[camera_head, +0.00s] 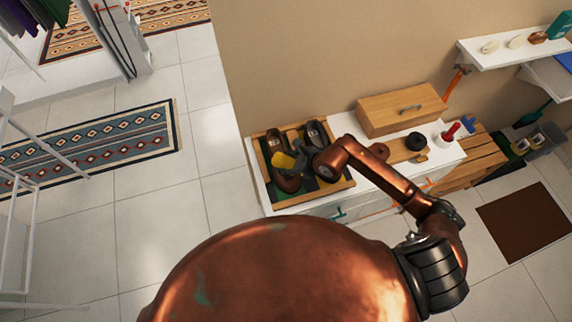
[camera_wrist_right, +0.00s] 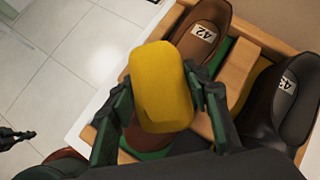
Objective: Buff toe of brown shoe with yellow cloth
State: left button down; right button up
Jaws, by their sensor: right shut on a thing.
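The yellow cloth (camera_wrist_right: 162,90) is a thick pad between the fingers of my right gripper (camera_wrist_right: 160,97). That gripper (camera_head: 294,163) is shut on it, over the shoe tray; the cloth also shows in the head view (camera_head: 284,162). The brown shoe (camera_wrist_right: 190,45), labelled 42, lies in the left compartment. Its reddish toe (camera_head: 287,183) shows just below the cloth. The cloth hides the shoe's middle, and I cannot tell whether it touches the toe. A small dark shape at the left edge of the wrist view may be my left gripper (camera_wrist_right: 16,133); its fingers are unclear.
A black shoe (camera_wrist_right: 285,92), labelled 43, lies beyond the wooden divider (camera_wrist_right: 232,78). A wooden box (camera_head: 400,108), a dark round tin (camera_head: 416,141) and a red-handled item (camera_head: 452,132) stand right on the white cabinet. Floor left of the cabinet is clear.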

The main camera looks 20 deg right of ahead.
jog(key=shift+w+d+f, duration=0.1)
jog(key=shift+d, duration=0.05)
jog(key=shift+r+p, duration=0.7)
jog(key=shift+r, duration=0.15)
jog(key=shift+s+r+p, duration=0.2)
jog(key=shift+r+p, duration=0.2)
jog(key=shift+r, duration=0.3)
jog(key=shift+s+r+p, duration=0.25)
jog(key=shift+r+p, duration=0.2)
jog(key=shift+r, duration=0.25)
jog(key=shift+s+r+p, duration=0.2)
jog(key=shift+r+p, duration=0.2)
jog(key=shift+r, duration=0.3)
jog(key=shift+r, duration=0.1)
jog(key=shift+s+r+p, duration=0.15)
jog(key=shift+r+p, duration=0.3)
jog(key=shift+r, duration=0.3)
jog(key=shift+s+r+p, duration=0.15)
jog(key=shift+r+p, duration=0.25)
jog(key=shift+r, duration=0.3)
jog(key=shift+f, duration=0.1)
